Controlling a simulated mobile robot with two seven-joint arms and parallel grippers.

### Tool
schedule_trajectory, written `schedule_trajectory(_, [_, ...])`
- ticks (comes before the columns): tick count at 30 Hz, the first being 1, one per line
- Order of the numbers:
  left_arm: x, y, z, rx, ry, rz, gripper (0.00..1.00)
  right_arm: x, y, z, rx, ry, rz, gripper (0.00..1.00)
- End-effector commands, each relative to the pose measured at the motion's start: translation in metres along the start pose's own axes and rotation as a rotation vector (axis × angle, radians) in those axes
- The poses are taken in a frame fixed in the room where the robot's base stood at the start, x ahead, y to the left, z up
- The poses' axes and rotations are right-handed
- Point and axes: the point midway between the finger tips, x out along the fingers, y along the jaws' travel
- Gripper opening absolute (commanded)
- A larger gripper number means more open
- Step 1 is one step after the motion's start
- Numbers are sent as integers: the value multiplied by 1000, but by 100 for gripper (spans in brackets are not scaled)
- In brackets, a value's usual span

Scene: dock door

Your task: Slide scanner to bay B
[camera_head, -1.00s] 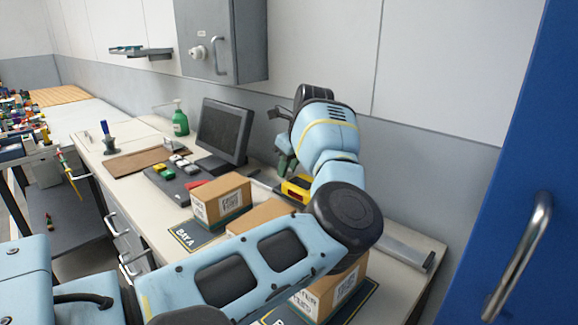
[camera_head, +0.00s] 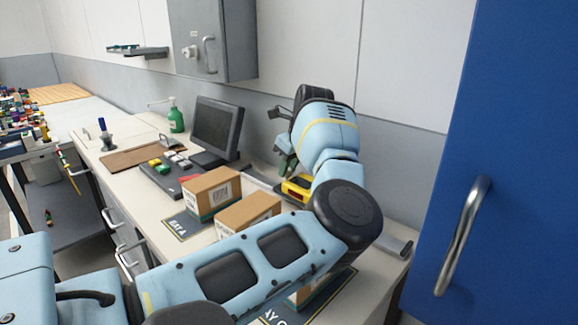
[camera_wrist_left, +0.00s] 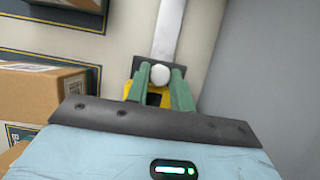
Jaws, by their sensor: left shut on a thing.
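The yellow and black scanner (camera_head: 296,188) sits on the rail (camera_head: 262,184) along the back of the counter, partly hidden by my left arm. My left gripper (camera_head: 284,160) is over it, its green fingers shut on a pale round knob (camera_wrist_left: 159,75). In the left wrist view the scanner's yellow body (camera_wrist_left: 128,90) shows around and below the fingers. The bay A mat (camera_head: 180,226) lies in front, with a box (camera_head: 208,192) on it. The middle box (camera_head: 246,213) stands roughly level with the scanner; my arm hides any bay B lettering. My right gripper is out of view.
A third box (camera_head: 305,293) stands on the bay C mat (camera_head: 335,290), mostly behind my arm. A monitor (camera_head: 216,128) stands behind bay A. The rail's right end (camera_head: 398,249) is clear. A blue door (camera_head: 455,150) with a metal handle fills the right.

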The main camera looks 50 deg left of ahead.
Motion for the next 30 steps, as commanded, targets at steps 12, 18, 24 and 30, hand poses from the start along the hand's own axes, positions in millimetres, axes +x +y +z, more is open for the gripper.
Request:
schedule_trajectory(12, [0, 0, 0, 0, 0, 0, 44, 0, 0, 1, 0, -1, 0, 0])
schedule_trajectory(18, [-1, 0, 0, 0, 0, 0, 44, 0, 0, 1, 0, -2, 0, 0])
schedule_trajectory(24, [-23, -1, 0, 0, 0, -4, 44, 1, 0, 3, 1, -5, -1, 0])
schedule_trajectory(30, [-55, 0, 0, 0, -1, -3, 44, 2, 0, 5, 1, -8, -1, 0])
